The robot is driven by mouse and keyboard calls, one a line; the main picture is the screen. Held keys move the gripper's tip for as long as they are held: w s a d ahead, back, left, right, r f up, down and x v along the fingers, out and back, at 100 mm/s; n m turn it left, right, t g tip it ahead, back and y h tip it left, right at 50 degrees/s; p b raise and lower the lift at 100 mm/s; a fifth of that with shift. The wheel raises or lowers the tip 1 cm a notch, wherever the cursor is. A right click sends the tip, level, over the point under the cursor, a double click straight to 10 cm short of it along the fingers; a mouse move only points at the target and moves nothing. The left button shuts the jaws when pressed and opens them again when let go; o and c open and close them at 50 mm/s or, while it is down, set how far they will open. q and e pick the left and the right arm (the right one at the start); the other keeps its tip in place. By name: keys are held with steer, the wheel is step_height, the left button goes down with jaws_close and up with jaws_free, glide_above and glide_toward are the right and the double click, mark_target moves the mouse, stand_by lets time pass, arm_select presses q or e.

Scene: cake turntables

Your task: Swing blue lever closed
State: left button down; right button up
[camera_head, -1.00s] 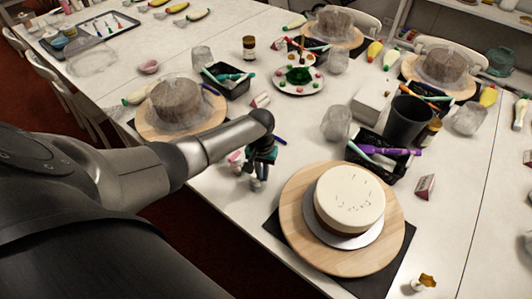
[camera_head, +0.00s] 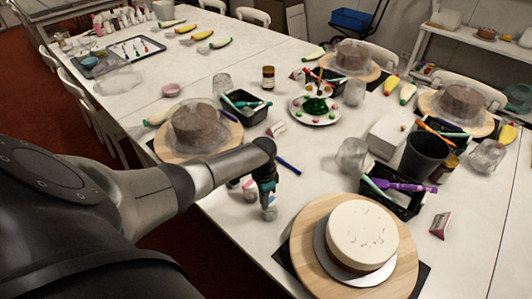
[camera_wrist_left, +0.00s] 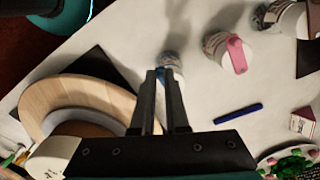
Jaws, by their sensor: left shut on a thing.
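A small pale jar with a blue top piece, which looks like the blue lever (camera_wrist_left: 172,62), stands on the white table in the left wrist view. The fingers partly cover it, so the lever's angle cannot be told. My left gripper (camera_head: 268,190) points down over the jar (camera_head: 270,213) near the table's front edge. In the left wrist view its fingers (camera_wrist_left: 164,74) are nearly together, shut at the blue lever. A similar jar with a pink lever (camera_wrist_left: 236,52) stands close by, apart from the fingers. My right gripper is not in view.
A white cake (camera_head: 362,234) on a wooden turntable (camera_head: 307,222) stands to the right of the gripper. A blue pen (camera_head: 289,166) lies behind the jars. A black tray of tools (camera_head: 404,207) and a dark cup (camera_head: 428,155) stand farther right. The table between pen and turntable is bare.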

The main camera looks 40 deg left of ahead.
arm_select(q)
steer(key=shift+a+m, duration=0.2)
steer(key=shift+m, duration=0.2)
steer(key=c, duration=0.9)
jaws_free()
steer(key=shift+r, duration=0.6)
step_height(320, 180, up, 14)
steer(key=p, duration=0.3)
steer(key=shift+w, duration=0.1)
